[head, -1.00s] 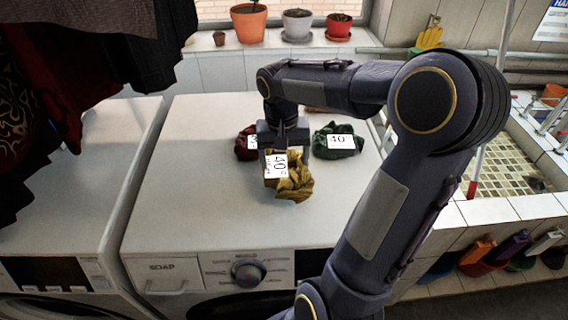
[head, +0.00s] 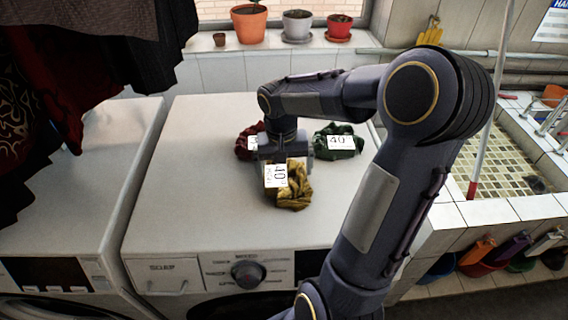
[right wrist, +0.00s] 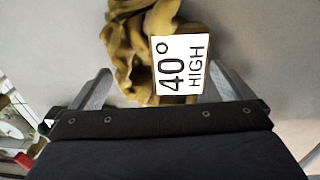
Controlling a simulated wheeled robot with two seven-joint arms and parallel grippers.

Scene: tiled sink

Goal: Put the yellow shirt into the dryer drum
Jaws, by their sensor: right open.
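The yellow shirt (head: 292,192) is a crumpled mustard bundle with a white "40° HIGH" label, on top of the middle white machine (head: 200,215). My right gripper (head: 285,160) is just behind it in the head view, pointing down. In the right wrist view the two grey fingers (right wrist: 160,88) are spread wide. The shirt (right wrist: 130,50) lies mostly beyond the fingertips, its lower part between them, and I see no grip on it. Which machine is the dryer is unclear; only dark round door edges show, and no drum interior is visible. My left gripper is out of view.
A dark red cloth (head: 246,143) and a green cloth (head: 340,144) with a label lie behind the shirt. Dark clothes (head: 95,60) hang at the upper left. A tiled sink (head: 505,160) is on the right. The machine top left of the shirt is clear.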

